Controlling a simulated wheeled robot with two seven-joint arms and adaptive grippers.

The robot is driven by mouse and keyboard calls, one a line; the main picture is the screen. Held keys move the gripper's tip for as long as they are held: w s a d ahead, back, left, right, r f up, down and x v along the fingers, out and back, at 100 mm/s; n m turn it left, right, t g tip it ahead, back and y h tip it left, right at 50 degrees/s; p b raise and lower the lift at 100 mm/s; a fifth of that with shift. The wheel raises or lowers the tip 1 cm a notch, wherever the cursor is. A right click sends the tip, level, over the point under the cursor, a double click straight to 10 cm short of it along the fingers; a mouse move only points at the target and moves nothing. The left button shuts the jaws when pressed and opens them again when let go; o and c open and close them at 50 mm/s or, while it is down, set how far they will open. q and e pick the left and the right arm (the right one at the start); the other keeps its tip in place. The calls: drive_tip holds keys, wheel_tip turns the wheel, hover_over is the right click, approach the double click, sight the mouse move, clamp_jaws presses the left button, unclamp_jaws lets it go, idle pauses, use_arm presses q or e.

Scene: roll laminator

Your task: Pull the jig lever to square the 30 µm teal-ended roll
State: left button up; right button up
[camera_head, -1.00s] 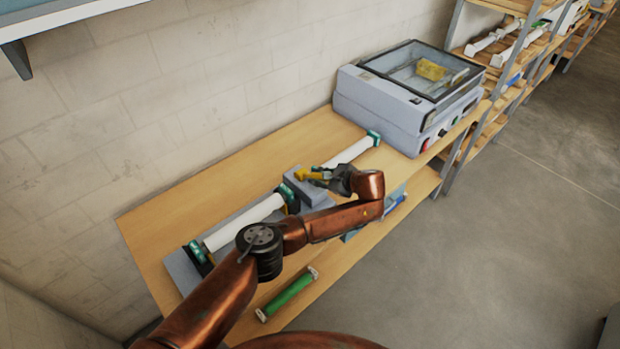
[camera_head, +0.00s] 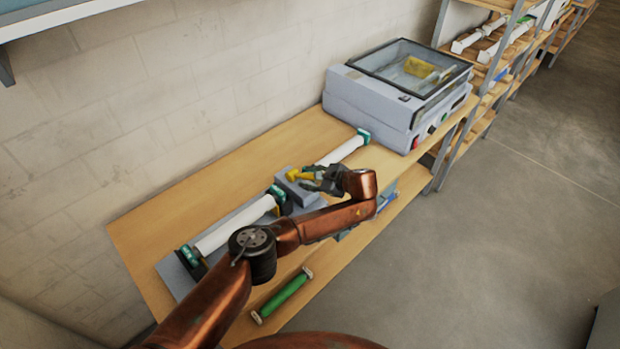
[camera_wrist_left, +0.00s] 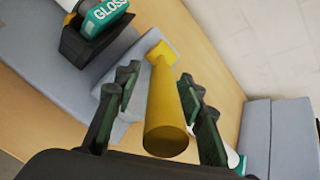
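The yellow jig lever (camera_head: 296,175) rises from a grey block (camera_head: 289,185) at the jig's right end. A white roll with teal ends (camera_head: 232,225) lies along the grey jig; one teal end shows a "GLOSS" label in the left wrist view (camera_wrist_left: 106,13). I cannot read a film thickness. My left gripper (camera_head: 313,178) is at the lever. In the left wrist view its fingers (camera_wrist_left: 160,90) stand open on either side of the yellow handle (camera_wrist_left: 165,105), with a gap visible at least on the left. My right gripper is not in view.
Another white teal-ended roll (camera_head: 342,151) lies on the bench (camera_head: 165,205) behind the lever. The grey laminator (camera_head: 375,108) stands at the bench's far right. A green roll (camera_head: 284,296) lies near the front. Shelves (camera_head: 490,85) with more rolls stand beyond; the wall is behind.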

use_arm(q)
drive_tip(key=v, duration=1.1)
drive_tip(key=shift+s+d+r, duration=0.15)
drive_tip(key=shift+s+r, duration=0.05)
drive_tip(key=shift+s, duration=0.15)
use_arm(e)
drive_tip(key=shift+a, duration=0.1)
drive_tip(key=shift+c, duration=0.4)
